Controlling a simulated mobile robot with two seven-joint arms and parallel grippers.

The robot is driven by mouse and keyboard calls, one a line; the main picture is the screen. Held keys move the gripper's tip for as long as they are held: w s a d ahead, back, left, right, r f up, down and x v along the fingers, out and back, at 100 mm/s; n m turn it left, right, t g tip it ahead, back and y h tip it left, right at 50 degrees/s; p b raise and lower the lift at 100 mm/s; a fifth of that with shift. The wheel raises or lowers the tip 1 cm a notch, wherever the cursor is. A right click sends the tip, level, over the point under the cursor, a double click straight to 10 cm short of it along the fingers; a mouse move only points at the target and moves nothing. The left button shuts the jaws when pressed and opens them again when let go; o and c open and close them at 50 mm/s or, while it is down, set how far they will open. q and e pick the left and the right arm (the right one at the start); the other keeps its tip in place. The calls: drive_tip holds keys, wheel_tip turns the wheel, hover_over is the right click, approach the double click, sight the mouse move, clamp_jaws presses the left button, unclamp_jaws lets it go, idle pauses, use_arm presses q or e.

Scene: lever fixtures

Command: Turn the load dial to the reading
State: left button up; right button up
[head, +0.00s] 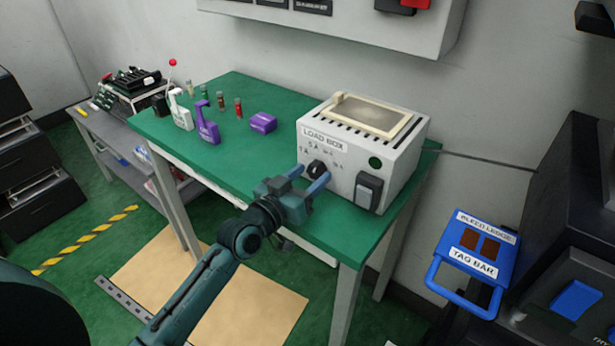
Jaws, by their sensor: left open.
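The white load box (345,186) stands at the right end of the green table, with "LOAD BOX" lettered on its front. Its black load dial (316,168) sits on the left part of the front face, with small markings above it that are too small to read surely. My left gripper (311,180) is open in front of the box, its fingertips close to the dial on either side. I cannot tell whether the fingers touch the dial. The fingers partly cover the face below the dial. My right gripper is not in view.
A dark switch (368,190) and a dark green round spot are right of the dial. On the green table (240,99) stand purple and white lever items (207,122), small bottles and a purple block (263,122).

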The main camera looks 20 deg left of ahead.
use_arm(q)
drive_tip(key=v, duration=1.3)
drive_tip(key=shift+b, duration=0.35)
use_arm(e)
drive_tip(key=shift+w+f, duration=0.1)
use_arm(q)
drive_tip(key=shift+s, duration=0.15)
drive_tip(key=s+d+f+g+y+p, duration=0.1)
drive_tip(key=s+d+f+g+p, duration=0.2)
drive_tip(key=s+f, duration=0.3)
drive_tip(key=s+d+f+m+g+y+p, duration=0.1)
drive_tip(key=s+d+f+g+p, duration=0.2)
drive_tip(key=s+f, duration=0.3)
drive_tip(key=shift+f+y+p, duration=0.3)
drive_tip(key=shift+y, duration=0.1)
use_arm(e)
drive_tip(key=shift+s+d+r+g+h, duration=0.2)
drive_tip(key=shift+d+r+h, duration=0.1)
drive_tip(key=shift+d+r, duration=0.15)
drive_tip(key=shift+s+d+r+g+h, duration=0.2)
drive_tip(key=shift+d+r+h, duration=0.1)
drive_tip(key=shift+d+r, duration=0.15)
use_arm(q)
drive_tip(key=shift+s, duration=0.1)
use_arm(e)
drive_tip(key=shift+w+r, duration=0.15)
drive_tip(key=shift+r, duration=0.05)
